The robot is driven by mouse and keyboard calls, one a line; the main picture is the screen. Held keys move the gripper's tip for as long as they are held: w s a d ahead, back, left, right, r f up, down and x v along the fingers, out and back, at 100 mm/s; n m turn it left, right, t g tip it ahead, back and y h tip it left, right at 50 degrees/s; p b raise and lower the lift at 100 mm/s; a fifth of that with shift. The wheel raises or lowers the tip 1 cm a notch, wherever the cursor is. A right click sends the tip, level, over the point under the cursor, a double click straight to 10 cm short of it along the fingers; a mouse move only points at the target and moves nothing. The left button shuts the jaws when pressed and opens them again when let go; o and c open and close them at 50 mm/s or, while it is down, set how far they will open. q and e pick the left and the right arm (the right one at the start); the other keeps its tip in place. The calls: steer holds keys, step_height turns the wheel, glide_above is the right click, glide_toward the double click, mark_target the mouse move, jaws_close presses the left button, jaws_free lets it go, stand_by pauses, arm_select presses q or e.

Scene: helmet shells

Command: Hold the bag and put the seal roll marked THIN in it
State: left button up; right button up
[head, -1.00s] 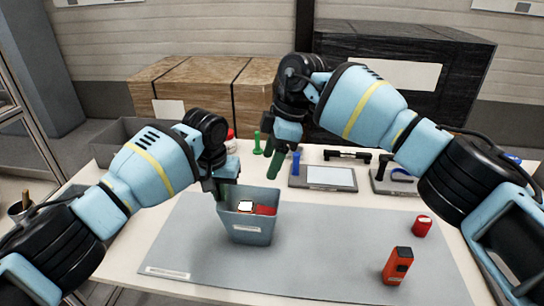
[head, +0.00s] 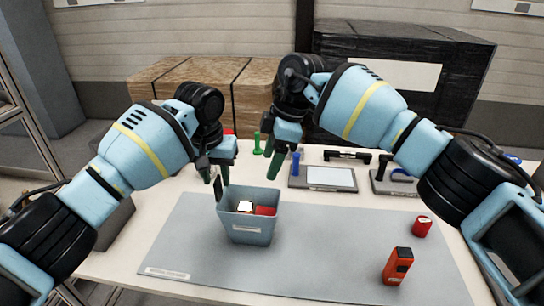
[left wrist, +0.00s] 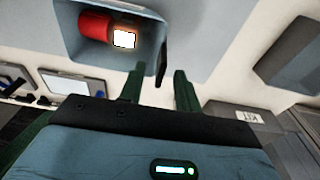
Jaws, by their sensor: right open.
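The bag (head: 250,234), an open grey-blue container, stands upright on the grey mat. Inside lie a red roll (head: 265,210) and an item with a white face (head: 245,206); both also show in the left wrist view, the roll (left wrist: 95,25) and the white face (left wrist: 124,39). No THIN marking is readable. My left gripper (head: 217,172) is open just above the bag's left rim. A dark upright tab (left wrist: 162,62) at the rim shows between its fingers (left wrist: 160,88). My right gripper (head: 288,160) is open and empty, above and behind the bag.
Another red roll (head: 421,227) and an orange-red box (head: 397,266) stand on the mat's right side. A framed pad (head: 330,178), green and blue upright handles and black-handled tools line the back. The mat's middle (head: 320,240) is clear.

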arm_select(q)
steer(key=r, duration=0.6)
steer(key=shift+s+a, duration=0.1)
steer(key=shift+s, duration=0.25)
steer(key=shift+r, duration=0.1)
arm_select(e)
steer(key=shift+r, duration=0.1)
arm_select(q)
step_height(320, 180, up, 7)
steer(key=p, duration=0.3)
steer(key=shift+s+p, duration=0.35)
steer(key=shift+s, duration=0.1)
arm_select(e)
step_height(320, 180, up, 11)
steer(key=s+t, duration=0.1)
steer(key=shift+s+r, duration=0.15)
steer(key=shift+r, duration=0.05)
arm_select(q)
steer(key=shift+a, duration=0.1)
steer(key=shift+f, duration=0.2)
